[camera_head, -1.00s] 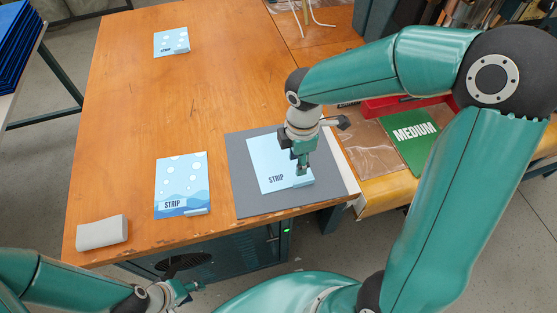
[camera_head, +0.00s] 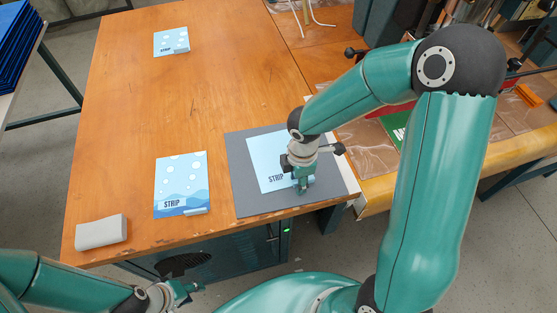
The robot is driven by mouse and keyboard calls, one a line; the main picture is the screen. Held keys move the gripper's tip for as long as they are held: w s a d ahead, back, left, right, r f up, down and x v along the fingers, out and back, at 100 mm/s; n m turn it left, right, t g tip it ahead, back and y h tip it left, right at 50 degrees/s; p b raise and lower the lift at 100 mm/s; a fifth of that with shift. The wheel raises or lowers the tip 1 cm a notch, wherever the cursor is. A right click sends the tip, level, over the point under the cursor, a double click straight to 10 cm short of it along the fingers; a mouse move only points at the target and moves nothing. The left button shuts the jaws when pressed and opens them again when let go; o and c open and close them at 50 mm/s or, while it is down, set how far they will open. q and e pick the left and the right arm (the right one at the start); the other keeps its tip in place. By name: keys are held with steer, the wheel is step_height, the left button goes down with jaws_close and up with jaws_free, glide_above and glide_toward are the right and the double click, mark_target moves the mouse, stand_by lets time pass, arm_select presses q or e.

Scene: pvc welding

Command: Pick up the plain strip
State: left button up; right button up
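The plain light-blue strip (camera_head: 264,158), marked STRIP, lies on a dark grey mat (camera_head: 240,192) near the table's front edge. It has no bubbles or waves on it. My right gripper (camera_head: 302,189) points down over its lower right corner and hides that corner. I cannot tell whether its fingers touch the strip or are closed on it. My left gripper (camera_head: 188,291) is low at the bottom of the view, in front of the table and away from the strip. Its fingers are too small to read.
A bubble-and-wave strip (camera_head: 181,180) lies left of the mat, and another patterned one (camera_head: 171,41) lies at the back. A grey block (camera_head: 101,232) sits at the front left corner. A green sheet (camera_head: 398,128) lies right, partly behind my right arm. The table's middle is clear.

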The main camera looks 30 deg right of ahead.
jaws_close()
steer(key=shift+r, duration=0.1)
stand_by(0.3)
